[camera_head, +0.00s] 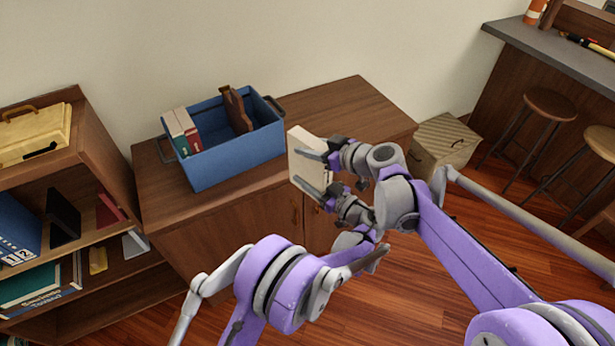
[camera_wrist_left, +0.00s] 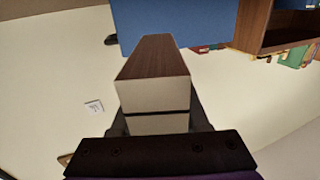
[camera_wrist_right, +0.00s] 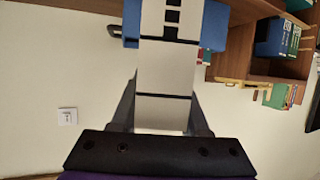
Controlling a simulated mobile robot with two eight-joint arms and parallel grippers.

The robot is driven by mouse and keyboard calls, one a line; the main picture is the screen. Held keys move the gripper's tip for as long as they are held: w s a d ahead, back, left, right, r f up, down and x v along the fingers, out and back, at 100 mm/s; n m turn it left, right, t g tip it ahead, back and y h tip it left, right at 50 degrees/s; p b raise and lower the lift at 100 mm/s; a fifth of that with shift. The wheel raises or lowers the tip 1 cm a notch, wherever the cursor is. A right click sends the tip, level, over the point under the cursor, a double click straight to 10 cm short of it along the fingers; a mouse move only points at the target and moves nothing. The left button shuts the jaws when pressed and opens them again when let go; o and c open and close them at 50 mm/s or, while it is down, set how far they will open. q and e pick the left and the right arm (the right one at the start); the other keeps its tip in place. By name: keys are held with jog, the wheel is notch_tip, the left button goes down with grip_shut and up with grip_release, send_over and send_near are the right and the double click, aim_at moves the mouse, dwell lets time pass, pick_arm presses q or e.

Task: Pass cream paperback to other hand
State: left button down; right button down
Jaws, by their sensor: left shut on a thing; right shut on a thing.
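The cream paperback (camera_head: 306,150) is held up in front of the cabinet, just right of the blue bin in the head view. My right gripper (camera_head: 318,156), the upper one, is shut on it. My left gripper (camera_head: 315,191), the lower one, is also shut on it, lower down. In the left wrist view the book's cream end (camera_wrist_left: 152,97) sits between the fingers, with a brown face above it. In the right wrist view the pale book (camera_wrist_right: 165,75) with dark lines and marks stands between the fingers. Parts of the book are hidden behind the fingers.
A blue bin (camera_head: 240,160) with several books and a brown upright piece stands on the wooden cabinet (camera_head: 345,105). A bookshelf (camera_head: 105,165) stands at left. A wooden box (camera_head: 445,140), stools (camera_head: 550,103) and a counter (camera_head: 560,50) are at right. The cabinet top's right part is clear.

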jog(key=shift+c, duration=1.6)
grip_release()
jog(key=shift+w+d, duration=0.1)
jog(key=v, duration=1.1)
jog(key=s+d+f+g+h, duration=0.1)
jog(key=s+d+f+h, duration=0.3)
jog(key=d+f, duration=0.25)
jog(key=s+d+f+g+h, duration=0.1)
jog(key=s+d+f+h, duration=0.35)
jog(key=d, duration=0.35)
jog(key=s+f+g+h, duration=0.3)
jog(key=s+f+g, duration=0.1)
jog(key=s+f, duration=0.35)
jog(key=s+a+r+m+t+y, duration=0.1)
jog(key=s+a+r+m+y, duration=0.1)
jog(key=s+a+m, duration=0.4)
jog(key=a+m, duration=0.2)
jog(key=a, duration=0.2)
jog(key=shift+s+r+y, duration=0.35)
jog(key=shift+s, duration=0.05)
jog(key=shift+d, duration=0.1)
